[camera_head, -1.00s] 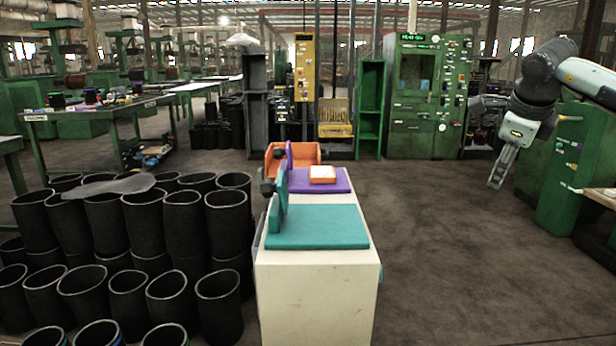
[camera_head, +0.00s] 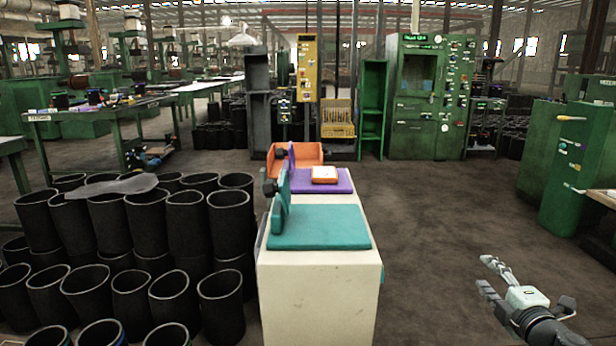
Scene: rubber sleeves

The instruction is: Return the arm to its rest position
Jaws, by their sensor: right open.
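My right gripper (camera_head: 488,274) is at the lower right of the head view, above the bare floor. Its fingers point up and to the left, and they are open with nothing between them. Part of my right arm (camera_head: 545,328) shows at the bottom edge; the rest of it is out of the picture. The gripper is well apart from the white cabinet (camera_head: 320,300) to its left. My left gripper is not in the picture.
The cabinet carries a teal fixture (camera_head: 318,228) and a purple one (camera_head: 335,183) with an orange-and-white box (camera_head: 324,174). Black rubber sleeves (camera_head: 146,222) stand stacked at the left. A green machine (camera_head: 570,180) stands at the right. The floor (camera_head: 440,215) between is clear.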

